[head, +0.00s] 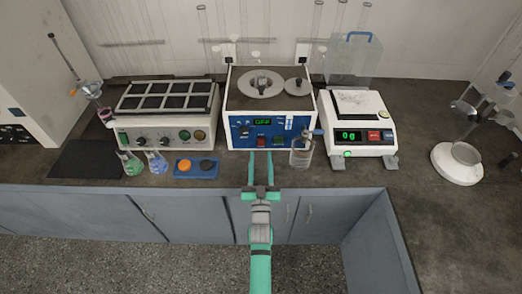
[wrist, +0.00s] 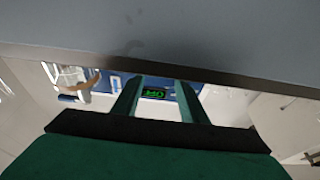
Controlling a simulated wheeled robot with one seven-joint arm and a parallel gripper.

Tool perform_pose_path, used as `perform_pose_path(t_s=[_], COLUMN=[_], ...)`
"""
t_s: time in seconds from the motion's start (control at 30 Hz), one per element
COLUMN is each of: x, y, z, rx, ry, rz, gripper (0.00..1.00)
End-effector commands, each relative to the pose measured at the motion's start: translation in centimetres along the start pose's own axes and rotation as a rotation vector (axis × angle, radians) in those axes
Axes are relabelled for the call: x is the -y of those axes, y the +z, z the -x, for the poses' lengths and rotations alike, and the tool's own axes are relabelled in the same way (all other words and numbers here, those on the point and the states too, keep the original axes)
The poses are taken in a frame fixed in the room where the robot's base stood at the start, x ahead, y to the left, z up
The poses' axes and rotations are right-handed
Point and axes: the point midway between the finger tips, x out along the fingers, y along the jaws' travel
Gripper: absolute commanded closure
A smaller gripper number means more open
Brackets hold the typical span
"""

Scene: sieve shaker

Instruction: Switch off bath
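The bath (head: 236,100) is a white box with a blue front panel, standing at the middle of the counter. Its round lid (head: 262,82) is on top. Its green display (head: 262,122) reads "OFF" in the head view. A red switch (head: 261,141) sits low on the panel, with a green one (head: 278,139) to its right. My gripper (head: 260,154) is open and empty, its fingers pointing at the lower panel; I cannot tell if they touch it. In the wrist view the green display (wrist: 153,94) shows inverted between the spread fingers.
A beaker (head: 301,154) stands just right of my gripper, before the bath. A blue holder (head: 196,168) and flasks (head: 157,163) stand left. A block heater (head: 165,115) and a balance (head: 358,125) flank the bath. The counter's front edge runs below my gripper.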

Motion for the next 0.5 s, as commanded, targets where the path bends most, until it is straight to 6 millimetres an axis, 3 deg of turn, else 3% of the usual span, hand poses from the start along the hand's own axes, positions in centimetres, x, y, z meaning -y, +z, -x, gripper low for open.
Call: perform_pose_path(t_s=[0.2,0.5], x=[-0.1,-0.1], y=[0.1,0.0], z=[3.7,5.7], rx=[0.002,-0.001], ry=[0.002,0.001], rz=[0.001,0.001], gripper=[0.61,0.61])
